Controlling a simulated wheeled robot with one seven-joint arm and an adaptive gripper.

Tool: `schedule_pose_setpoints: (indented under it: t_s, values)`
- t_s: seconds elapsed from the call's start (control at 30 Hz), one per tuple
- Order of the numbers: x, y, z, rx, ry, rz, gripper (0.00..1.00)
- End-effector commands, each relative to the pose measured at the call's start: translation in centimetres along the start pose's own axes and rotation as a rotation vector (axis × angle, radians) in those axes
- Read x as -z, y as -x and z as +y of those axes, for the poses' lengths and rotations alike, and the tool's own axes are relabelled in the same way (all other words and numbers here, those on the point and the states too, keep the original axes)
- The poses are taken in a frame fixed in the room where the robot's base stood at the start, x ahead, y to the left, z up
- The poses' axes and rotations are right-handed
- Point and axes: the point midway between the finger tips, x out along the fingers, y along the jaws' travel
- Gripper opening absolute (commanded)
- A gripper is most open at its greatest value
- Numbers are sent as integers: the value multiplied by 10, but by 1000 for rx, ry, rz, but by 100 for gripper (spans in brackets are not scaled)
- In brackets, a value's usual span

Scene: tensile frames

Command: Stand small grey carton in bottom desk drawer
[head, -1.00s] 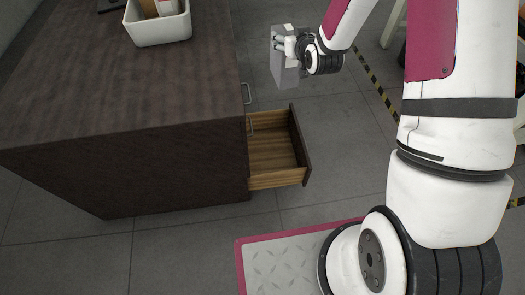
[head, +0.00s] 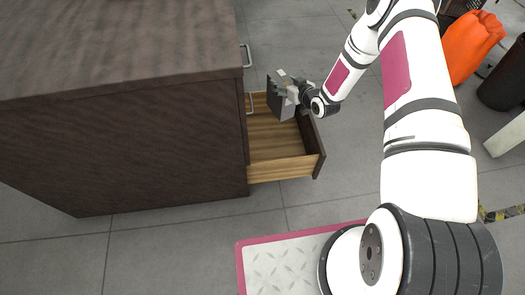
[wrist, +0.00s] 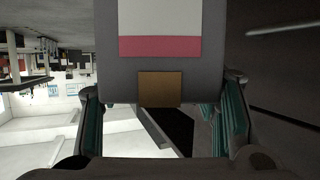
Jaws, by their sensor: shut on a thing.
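The small grey carton (head: 280,99) is held in my gripper (head: 291,92) over the far end of the open bottom drawer (head: 284,168). The carton looks upright or slightly tilted in the head view; I cannot tell whether its base touches the drawer floor. In the wrist view the carton (wrist: 190,75) fills the middle, with a white and pink label and a brown patch, between the two gripper fingers (wrist: 160,118). The drawer is wooden inside, with a dark front panel, and its near part is empty.
The dark desk (head: 120,120) fills the left, its top edge overhanging beside the drawer. A metal handle (head: 247,55) sticks out above the drawer. Grey floor lies beyond the drawer front. An orange bag (head: 472,48) and a dark bin (head: 503,75) stand at the far right.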

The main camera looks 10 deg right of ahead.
Motion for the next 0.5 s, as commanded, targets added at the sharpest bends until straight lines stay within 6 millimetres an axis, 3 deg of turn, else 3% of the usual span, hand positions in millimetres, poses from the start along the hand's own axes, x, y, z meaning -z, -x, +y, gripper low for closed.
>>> schedule_pose_setpoints:
  t_s: [0.03, 0.2, 0.5]
  values:
    - [-26, -10, 0, 8, 2, 1, 1]
    - [-67, -23, -1, 30, 12, 2, 1]
    - [-97, -33, -2, 41, 18, 3, 1]
